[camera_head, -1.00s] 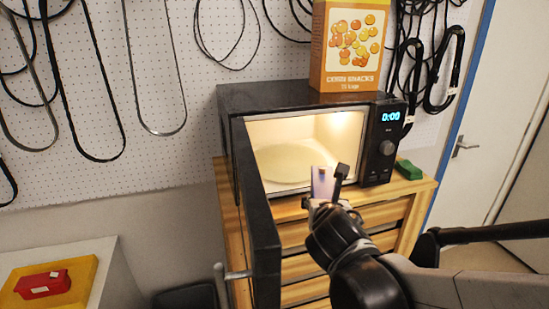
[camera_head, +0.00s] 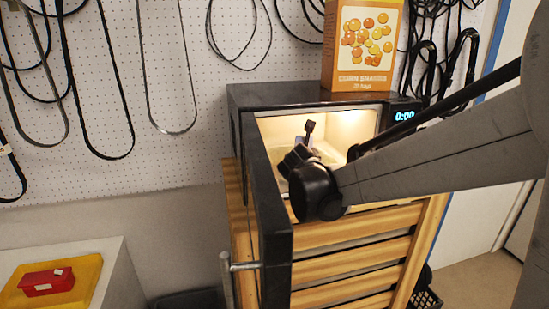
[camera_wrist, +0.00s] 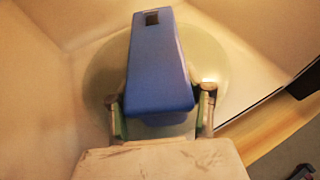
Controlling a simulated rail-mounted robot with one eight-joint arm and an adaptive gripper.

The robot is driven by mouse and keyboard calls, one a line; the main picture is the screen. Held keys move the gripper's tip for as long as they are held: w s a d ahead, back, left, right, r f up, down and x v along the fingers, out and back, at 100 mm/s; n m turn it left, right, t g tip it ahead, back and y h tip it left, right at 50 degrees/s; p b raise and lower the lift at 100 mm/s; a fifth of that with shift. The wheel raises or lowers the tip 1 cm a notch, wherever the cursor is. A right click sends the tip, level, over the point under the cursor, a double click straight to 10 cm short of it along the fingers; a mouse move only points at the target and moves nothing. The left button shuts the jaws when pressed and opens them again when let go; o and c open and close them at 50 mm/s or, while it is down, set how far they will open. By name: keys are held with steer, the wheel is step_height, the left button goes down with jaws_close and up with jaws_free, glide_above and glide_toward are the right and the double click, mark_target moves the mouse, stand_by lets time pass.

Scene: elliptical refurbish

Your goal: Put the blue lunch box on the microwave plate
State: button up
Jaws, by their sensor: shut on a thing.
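The blue lunch box (camera_wrist: 158,65) is between the fingers of my gripper (camera_wrist: 160,108) in the wrist view, and the gripper is shut on it. The round microwave plate (camera_wrist: 105,75) shows beneath and around the box, inside the lit cavity. I cannot tell whether the box touches the plate. In the head view my gripper (camera_head: 306,142) reaches into the open microwave (camera_head: 285,95). There my own arm hides much of the plate, and little of the box can be made out.
The microwave door (camera_head: 266,215) stands open on the left of the opening. An orange snack box (camera_head: 358,48) stands on top. The microwave rests on a slatted wooden stand (camera_head: 350,245). A red box (camera_head: 47,282) lies on a yellow tray (camera_head: 85,283) at the lower left.

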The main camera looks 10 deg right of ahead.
mark_target(299, 139)
steer(key=shift+w+a, duration=0.15)
steer(key=shift+w, duration=1)
steer(key=shift+w+a, duration=0.15)
steer(key=shift+w, duration=1.1)
steer(key=shift+w+f+b, duration=0.3)
steer(key=shift+w+f, duration=0.05)
steer(key=shift+f, duration=0.45)
steer(key=shift+s+r, duration=0.1)
steer(key=o, duration=1.6)
steer(key=shift+c, duration=0.2)
